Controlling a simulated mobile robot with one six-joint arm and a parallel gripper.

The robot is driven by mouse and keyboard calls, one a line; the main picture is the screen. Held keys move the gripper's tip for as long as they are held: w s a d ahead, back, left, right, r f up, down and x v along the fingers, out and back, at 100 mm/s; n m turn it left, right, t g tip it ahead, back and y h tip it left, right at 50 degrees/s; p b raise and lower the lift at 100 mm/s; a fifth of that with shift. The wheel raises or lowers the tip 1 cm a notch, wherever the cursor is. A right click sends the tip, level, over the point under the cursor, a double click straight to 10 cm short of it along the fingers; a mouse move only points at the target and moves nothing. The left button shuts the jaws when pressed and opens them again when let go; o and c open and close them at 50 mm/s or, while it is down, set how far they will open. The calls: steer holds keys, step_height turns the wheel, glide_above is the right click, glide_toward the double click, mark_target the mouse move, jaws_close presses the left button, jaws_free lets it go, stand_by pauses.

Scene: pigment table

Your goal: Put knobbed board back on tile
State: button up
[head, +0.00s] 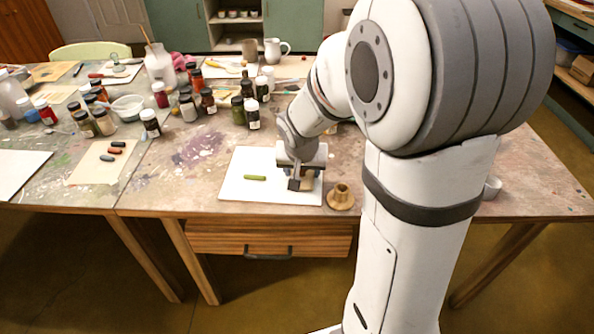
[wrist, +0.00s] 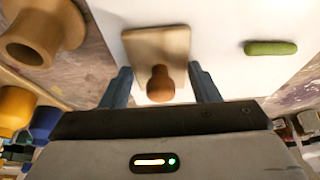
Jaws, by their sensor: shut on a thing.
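The knobbed board (wrist: 157,45) is a pale wooden rectangle with a round brown knob, seen in the wrist view. My gripper (wrist: 160,72) is shut on it, with one blue-grey finger at each side and the knob between them. The white tile (head: 240,192) lies flat near the table's front edge, and my gripper is low over its right part in the head view. The board is over the tile; I cannot tell whether it touches it. In the head view my gripper mostly hides the board.
A green stick (head: 255,178) lies on the tile, left of my gripper. A brown wooden spool-like holder (head: 341,196) stands just right of the tile, close to my gripper. Several jars and bottles (head: 190,107) crowd the table's back left.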

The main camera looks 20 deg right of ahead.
steer(key=o, duration=0.8)
steer(key=shift+f, duration=0.1)
steer(key=shift+r, duration=0.25)
steer(key=p+v, duration=0.3)
steer(key=v, duration=0.8)
steer(key=s+a+f+n+g+y, duration=0.1)
steer(key=s+n, duration=0.3)
steer(key=s, duration=1.1)
steer(key=shift+a+f+g+y, duration=0.3)
steer(key=shift+a+g, duration=0.05)
steer(key=shift+g, duration=0.35)
steer(key=shift+s, duration=0.1)
